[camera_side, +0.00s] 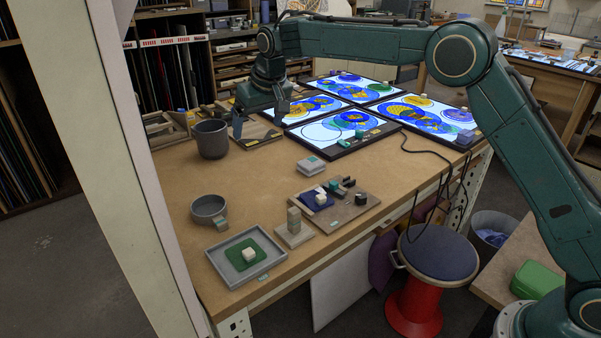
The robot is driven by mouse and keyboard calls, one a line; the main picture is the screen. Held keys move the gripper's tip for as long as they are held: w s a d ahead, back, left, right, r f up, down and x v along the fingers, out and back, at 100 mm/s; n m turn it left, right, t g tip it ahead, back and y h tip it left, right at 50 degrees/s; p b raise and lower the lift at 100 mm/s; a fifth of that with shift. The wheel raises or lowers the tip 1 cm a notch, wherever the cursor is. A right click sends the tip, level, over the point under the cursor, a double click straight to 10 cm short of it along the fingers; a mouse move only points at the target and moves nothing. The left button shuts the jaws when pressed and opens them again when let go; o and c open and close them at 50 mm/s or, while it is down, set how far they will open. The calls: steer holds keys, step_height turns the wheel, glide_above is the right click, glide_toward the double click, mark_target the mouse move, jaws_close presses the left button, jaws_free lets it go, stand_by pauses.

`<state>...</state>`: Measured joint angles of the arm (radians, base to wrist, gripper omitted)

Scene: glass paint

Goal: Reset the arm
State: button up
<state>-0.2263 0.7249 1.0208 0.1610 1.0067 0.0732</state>
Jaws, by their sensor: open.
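My gripper (257,121) points down over the far left part of the workbench (250,178), close to a flat wooden board (262,136). Its jaws are apart and I see nothing held between them. My green arm reaches in from the right, high above the bench. A dark grey cup (211,140) stands just in front and to the left of the gripper. Whether the fingertips touch the board is too small to tell.
Lit panels (335,130) with round coloured glass pieces fill the back right. In front are a small stack (311,166), a board with blocks (345,213), a grey bowl (208,208) and a tray (222,268). A cable (442,165) hangs over the right edge. The bench's middle left is clear.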

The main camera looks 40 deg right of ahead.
steer(key=shift+r, duration=0.1)
steer(key=s+d+r, duration=0.4)
steer(key=s+r, duration=0.2)
steer(key=s, duration=0.4)
steer(key=s+d+r, duration=0.4)
steer(key=s+r, duration=0.1)
steer(key=s, duration=0.6)
steer(key=s+d+f, duration=0.2)
steer(key=s+f, duration=0.1)
steer(key=s, duration=0.9)
steer(key=s+d+f+t, duration=0.1)
steer(key=s+f, duration=0.3)
steer(key=s, duration=0.9)
steer(key=shift+s+d, duration=0.2)
steer(key=shift+d, duration=0.3)
steer(key=shift+f, duration=0.1)
steer(key=shift+c, duration=0.5)
